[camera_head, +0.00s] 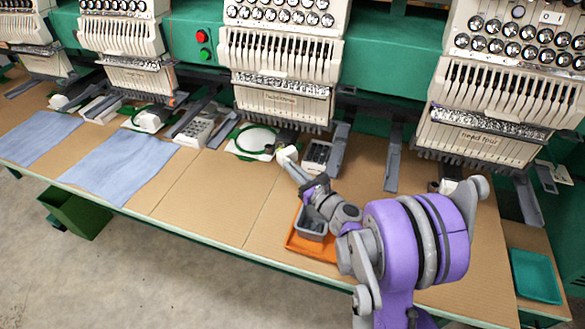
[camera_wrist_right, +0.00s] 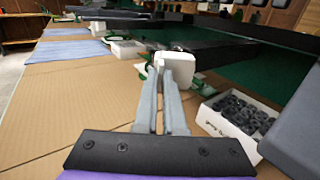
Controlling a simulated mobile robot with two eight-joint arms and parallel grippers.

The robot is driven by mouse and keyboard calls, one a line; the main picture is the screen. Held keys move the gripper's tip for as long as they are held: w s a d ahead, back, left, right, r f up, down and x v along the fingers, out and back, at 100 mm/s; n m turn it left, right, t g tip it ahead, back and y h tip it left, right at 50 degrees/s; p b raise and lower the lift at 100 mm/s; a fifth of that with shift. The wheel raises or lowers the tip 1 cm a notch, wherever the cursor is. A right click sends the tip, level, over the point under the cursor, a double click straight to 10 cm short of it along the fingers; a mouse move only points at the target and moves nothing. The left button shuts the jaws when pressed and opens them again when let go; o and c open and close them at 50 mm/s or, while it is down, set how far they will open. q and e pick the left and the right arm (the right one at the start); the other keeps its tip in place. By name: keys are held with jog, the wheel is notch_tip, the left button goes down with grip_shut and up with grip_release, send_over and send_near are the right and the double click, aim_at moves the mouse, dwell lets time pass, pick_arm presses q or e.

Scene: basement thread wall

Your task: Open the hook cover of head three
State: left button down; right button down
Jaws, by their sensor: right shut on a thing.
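Head three (camera_head: 282,90) is the embroidery head at the centre of the head view, with its name on a label above the needles. Its hook cover (camera_head: 285,152) is a small off-white block at the front end of the dark arm below the needles. The cover also shows in the wrist view (camera_wrist_right: 177,64). My right gripper (camera_head: 293,163) reaches it from the front, with both grey fingers (camera_wrist_right: 166,80) closed together at the cover. The fingers hide part of the cover's front. My left gripper is not in either view.
A box of dark bobbins (camera_wrist_right: 238,115) stands close right of the fingers in the wrist view. An orange tray (camera_head: 300,243) with a grey bin (camera_head: 312,226) lies under my right arm. A round green hoop (camera_head: 255,140) is left of the cover. Bare tabletop (camera_head: 215,205) lies front left.

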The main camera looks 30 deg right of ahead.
dwell(0.6)
jog(key=d+n+y+b, duration=0.1)
jog(key=y, duration=0.1)
jog(key=d+n+g+y, duration=0.1)
jog(key=n+y, duration=0.1)
jog(key=shift+s+d+y+b, duration=0.15)
jog(key=shift+s+y+b, duration=0.15)
jog(key=shift+s+b, duration=0.1)
jog(key=c, duration=1)
grip_release()
jog(key=v, duration=1.1)
jog(key=shift+b, duration=0.45)
